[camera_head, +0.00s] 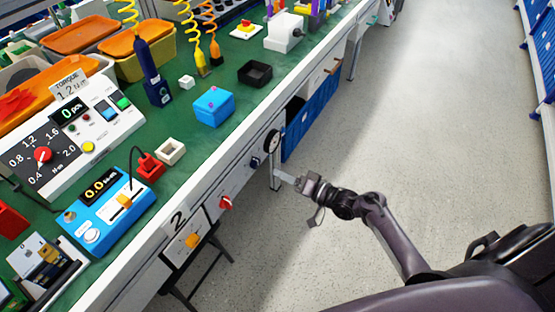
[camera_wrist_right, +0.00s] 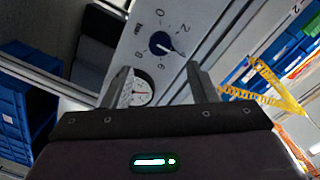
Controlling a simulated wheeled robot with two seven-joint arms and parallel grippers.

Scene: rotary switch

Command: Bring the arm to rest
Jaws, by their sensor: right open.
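My right gripper (camera_head: 287,178) is out in front of the bench's front panel, over the aisle side, with its arm coming in from the lower right. In the right wrist view its two fingers (camera_wrist_right: 162,82) are spread, with nothing between them. The blue rotary switch (camera_head: 255,162) sits on the front panel, left of the gripper and apart from it. In the right wrist view this switch (camera_wrist_right: 162,43) lies beyond the fingertips, with a numbered scale around it. My left gripper is not in view.
A round gauge (camera_head: 272,143) sits beside the blue switch. A red knob (camera_head: 225,202) and an orange knob (camera_head: 192,241) are further along the panel. Blue bins (camera_head: 305,125) stand under the bench. The grey floor (camera_head: 420,110) to the right is clear.

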